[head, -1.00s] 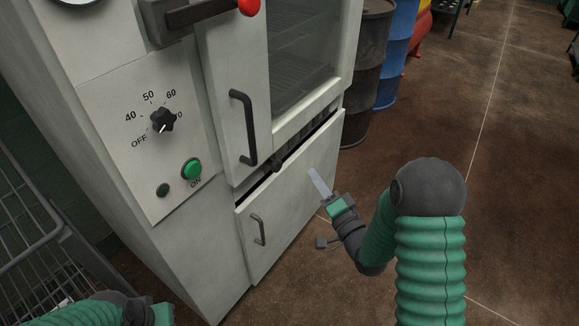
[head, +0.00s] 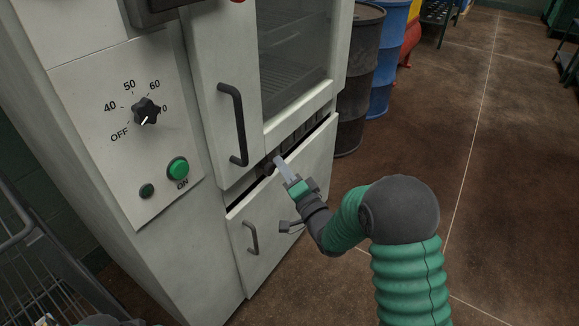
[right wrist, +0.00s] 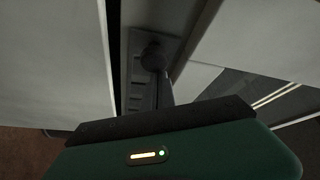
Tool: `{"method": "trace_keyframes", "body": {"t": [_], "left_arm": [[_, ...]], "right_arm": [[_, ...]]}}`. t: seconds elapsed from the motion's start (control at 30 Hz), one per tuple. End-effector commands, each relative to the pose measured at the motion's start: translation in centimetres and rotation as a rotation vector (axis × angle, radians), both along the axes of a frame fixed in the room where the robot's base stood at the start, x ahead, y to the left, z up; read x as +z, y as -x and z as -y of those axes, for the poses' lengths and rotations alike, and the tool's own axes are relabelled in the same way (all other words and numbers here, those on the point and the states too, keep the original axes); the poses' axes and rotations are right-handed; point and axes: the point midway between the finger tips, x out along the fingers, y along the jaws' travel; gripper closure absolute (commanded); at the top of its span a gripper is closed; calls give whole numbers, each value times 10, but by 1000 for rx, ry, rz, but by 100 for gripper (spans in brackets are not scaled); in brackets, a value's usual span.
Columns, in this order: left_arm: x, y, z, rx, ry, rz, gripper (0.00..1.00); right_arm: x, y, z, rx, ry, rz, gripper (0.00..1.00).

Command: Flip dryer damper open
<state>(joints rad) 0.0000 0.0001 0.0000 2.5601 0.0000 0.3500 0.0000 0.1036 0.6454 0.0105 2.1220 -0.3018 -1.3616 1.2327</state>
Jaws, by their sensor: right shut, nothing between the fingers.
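The pale dryer cabinet (head: 190,240) fills the left half of the head view. A dark strip with slots (head: 300,132) runs in the gap between its upper door and lower panel. A small dark knob (head: 264,169), which looks like the damper handle, sticks out at the strip's near end. In the right wrist view the round dark knob (right wrist: 154,57) stands on a slotted grey plate (right wrist: 138,90). My right gripper (head: 279,160) is shut and empty, its fingertips right beside the knob; contact cannot be told.
The upper door handle (head: 238,125) and lower panel handle (head: 250,238) stand out near the gap. A control panel (head: 125,140) with dial and green button is at left. A wire cart (head: 35,265) is at lower left. Drums (head: 357,80) stand behind; the floor at right is clear.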

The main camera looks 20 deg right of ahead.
Motion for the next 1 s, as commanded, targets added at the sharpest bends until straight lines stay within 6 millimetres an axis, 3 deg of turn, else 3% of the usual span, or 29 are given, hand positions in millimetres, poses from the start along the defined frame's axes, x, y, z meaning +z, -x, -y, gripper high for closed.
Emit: {"method": "trace_keyframes", "body": {"t": [0.33, 0.63, 1.0], "left_arm": [[1, 0, 0, 0, 0, 0, 100], [4, 0, 0, 0, 0, 0, 100], [4, 0, 0, 0, 0, 0, 100]], "right_arm": [[0, 2, -3, 1, 0, 0, 100], [-1, 26, -35, 5, 1, -2, 100], [-1, 26, -38, 9, 1, -4, 100]]}}
